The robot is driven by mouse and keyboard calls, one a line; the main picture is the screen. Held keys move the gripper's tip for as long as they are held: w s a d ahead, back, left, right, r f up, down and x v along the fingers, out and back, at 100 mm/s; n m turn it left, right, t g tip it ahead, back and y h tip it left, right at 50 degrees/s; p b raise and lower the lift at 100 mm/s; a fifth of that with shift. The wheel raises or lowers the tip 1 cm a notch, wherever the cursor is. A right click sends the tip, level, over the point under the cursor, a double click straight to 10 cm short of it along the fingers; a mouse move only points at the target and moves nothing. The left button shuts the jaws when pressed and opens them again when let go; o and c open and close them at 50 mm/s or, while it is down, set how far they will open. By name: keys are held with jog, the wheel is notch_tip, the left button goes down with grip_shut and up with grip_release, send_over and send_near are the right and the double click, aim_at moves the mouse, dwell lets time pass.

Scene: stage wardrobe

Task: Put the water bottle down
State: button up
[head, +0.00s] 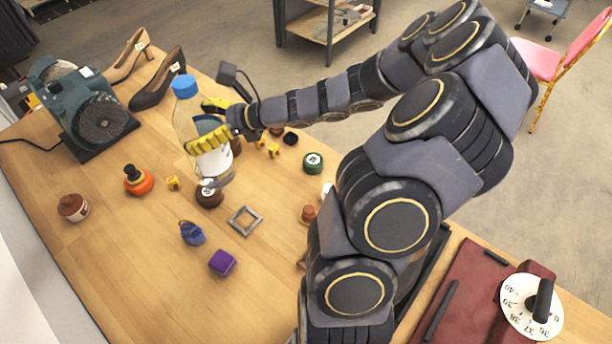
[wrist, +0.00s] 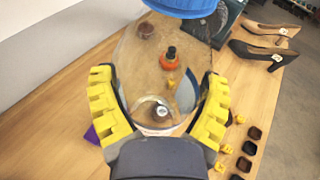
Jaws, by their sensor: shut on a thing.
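The water bottle (head: 187,127) is clear with a blue cap and a white label. It is upright or nearly so in the head view, over the wooden table (head: 118,238). My gripper (head: 212,125), with yellow ridged fingers, is shut around its middle. In the wrist view the bottle (wrist: 140,70) fills the space between the two fingers, its blue cap at the top edge. The bottle's base appears near a dark round tin (head: 208,198); I cannot tell whether it touches the table or the tin.
An orange bottle (head: 138,181), a brown jar (head: 73,207), a blue pouch (head: 192,233), a purple cube (head: 222,262) and a small frame (head: 245,220) lie around. A green machine (head: 95,115) and heels (head: 160,80) stand behind. The table's front left area is clear.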

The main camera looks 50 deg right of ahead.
jog(key=s+d+m+t+h, duration=0.1)
jog(key=s+d+m+h, duration=0.6)
jog(key=d, duration=0.6)
jog(key=s+d+m+t+h, duration=0.1)
jog(key=s+d+m+h, duration=0.3)
jog(key=s+d, duration=0.6)
notch_tip(320, 180, down, 15)
jog(key=w+d+h, duration=0.1)
jog(key=d, duration=0.1)
jog(key=shift+w+d+n, duration=0.2)
jog(key=shift+w+n, duration=0.15)
jog(key=shift+n, duration=0.05)
jog(key=o, duration=1)
jog(key=shift+f, duration=0.1)
jog(key=shift+c, duration=0.2)
